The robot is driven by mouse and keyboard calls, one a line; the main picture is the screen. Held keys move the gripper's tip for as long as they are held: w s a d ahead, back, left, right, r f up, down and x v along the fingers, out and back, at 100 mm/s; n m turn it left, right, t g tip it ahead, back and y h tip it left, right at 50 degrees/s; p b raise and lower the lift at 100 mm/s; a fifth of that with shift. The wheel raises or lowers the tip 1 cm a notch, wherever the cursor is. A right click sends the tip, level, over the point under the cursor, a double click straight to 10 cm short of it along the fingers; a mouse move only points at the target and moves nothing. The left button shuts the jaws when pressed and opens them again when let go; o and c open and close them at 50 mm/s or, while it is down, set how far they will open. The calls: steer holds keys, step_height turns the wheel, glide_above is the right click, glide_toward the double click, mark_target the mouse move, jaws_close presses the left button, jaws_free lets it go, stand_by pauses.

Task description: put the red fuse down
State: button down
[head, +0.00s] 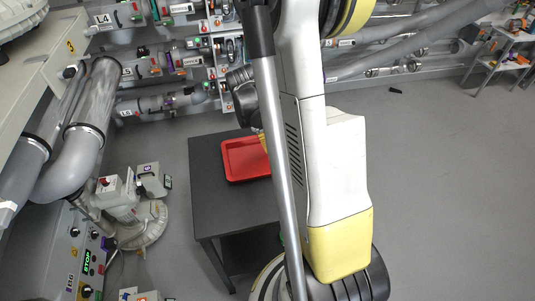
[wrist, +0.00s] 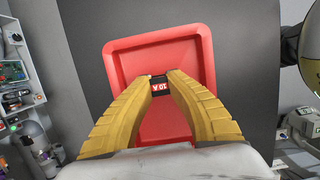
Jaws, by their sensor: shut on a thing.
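My gripper (wrist: 158,83) has two yellow ridged fingers, shut on the red fuse (wrist: 159,88). The fuse is a small dark block with a red face and white marking, pinched between the fingertips. Behind it in the wrist view is a red tray (wrist: 112,75), which looks empty otherwise. I cannot tell whether the fuse touches the tray floor. In the head view the red tray (head: 228,163) lies on a dark table (head: 207,205). There my arm covers the tray's right part and hides the fuse; only a bit of yellow finger shows.
The dark table is bare in front of the tray. Large grey pipes (head: 92,100) and a panel with a STOP sign (head: 87,262) stand at the left. Tubes line the back wall. A white shelf (head: 505,45) stands far right, with open floor before it.

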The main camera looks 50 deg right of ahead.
steer(key=x, duration=0.1)
steer(key=b+x, duration=0.2)
steer(key=x, duration=0.1)
steer(key=shift+w+a+f, duration=0.1)
steer(key=shift+w+a, duration=0.15)
steer(key=shift+a, duration=0.15)
steer(key=c, duration=1.5)
jaws_free()
steer(key=shift+o, duration=0.2)
steer(key=p+v, duration=0.5)
steer(key=v, duration=0.7)
steer(key=s+a+r+m+t, duration=0.2)
steer(key=a+r+m+t, duration=0.1)
steer(key=a, duration=0.4)
steer(key=s+a+r+m+t+y, duration=0.1)
steer(key=s+a+r+m+t, duration=0.1)
steer(key=a+r+m, duration=0.2)
steer(key=s+a+r+m+t+y, duration=0.1)
steer(key=s+a+r+m+t, duration=0.2)
steer(key=a+r, duration=0.4)
steer(key=shift+a+r+m+t, duration=0.25)
steer(key=shift+a+m, duration=0.55)
steer(key=shift+a, duration=1.7)
